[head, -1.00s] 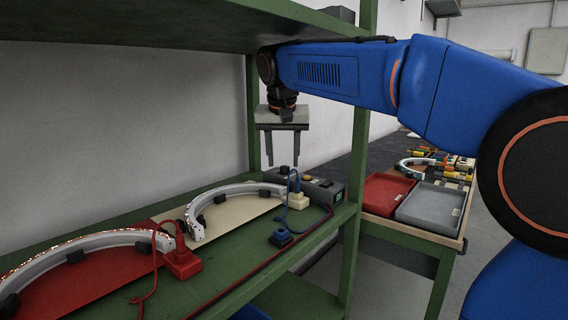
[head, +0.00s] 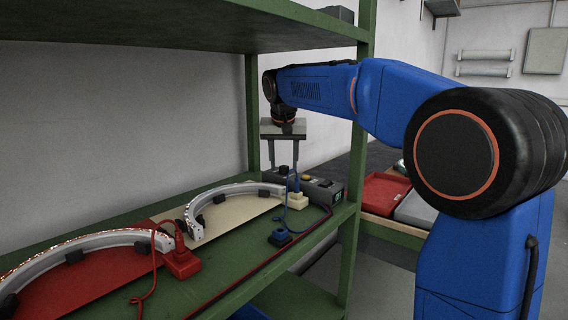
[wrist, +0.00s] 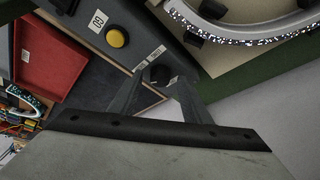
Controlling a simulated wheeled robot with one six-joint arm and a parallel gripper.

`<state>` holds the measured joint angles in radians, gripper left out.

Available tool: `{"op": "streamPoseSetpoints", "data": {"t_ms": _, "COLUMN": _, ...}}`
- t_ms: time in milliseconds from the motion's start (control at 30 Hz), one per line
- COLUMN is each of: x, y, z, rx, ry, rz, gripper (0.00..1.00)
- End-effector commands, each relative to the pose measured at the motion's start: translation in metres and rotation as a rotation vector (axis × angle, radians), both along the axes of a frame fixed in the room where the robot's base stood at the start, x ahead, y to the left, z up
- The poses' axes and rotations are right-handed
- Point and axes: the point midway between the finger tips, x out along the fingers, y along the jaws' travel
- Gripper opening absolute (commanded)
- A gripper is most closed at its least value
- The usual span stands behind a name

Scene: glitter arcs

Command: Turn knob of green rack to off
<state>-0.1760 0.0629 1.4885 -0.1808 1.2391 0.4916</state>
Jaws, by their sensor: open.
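The green rack (head: 357,150) holds a grey control box (head: 330,193) at the far right end of its shelf. In the wrist view the box shows a yellow button (wrist: 117,37) and a round black knob (wrist: 157,75) with a small white label beside it. My gripper (head: 284,167) points down over the back of the box, its fingers apart and empty. In the wrist view my gripper (wrist: 160,84) has its fingertips on either side of the knob. I cannot tell whether they touch it, or the knob's setting.
Two grey arcs, one on a red board (head: 95,278) and one on a beige board (head: 240,218), lie on the shelf. The upper shelf (head: 190,25) overhangs. A red tray (head: 385,193) stands beyond the rack.

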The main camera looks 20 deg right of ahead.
Motion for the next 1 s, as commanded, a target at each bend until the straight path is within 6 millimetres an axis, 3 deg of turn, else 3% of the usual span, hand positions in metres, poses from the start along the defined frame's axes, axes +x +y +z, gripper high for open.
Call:
{"op": "streamPoseSetpoints", "data": {"t_ms": 267, "x": 0.0005, "y": -0.0003, "z": -0.0016, "rx": 0.0, "ry": 0.0, "rz": 0.0, "gripper": 0.44}}
{"op": "streamPoseSetpoints", "data": {"t_ms": 467, "x": 0.0004, "y": -0.0002, "z": -0.0014, "rx": 0.0, "ry": 0.0, "rz": 0.0, "gripper": 0.03}}
{"op": "streamPoseSetpoints", "data": {"t_ms": 767, "x": 0.0003, "y": -0.0005, "z": -0.0013, "rx": 0.001, "ry": 0.0, "rz": 0.023, "gripper": 0.03}}
{"op": "streamPoseSetpoints", "data": {"t_ms": 1000, "x": 0.0, "y": -0.0027, "z": -0.0013, "rx": -0.001, "ry": 0.0, "rz": 0.136, "gripper": 0.03}}
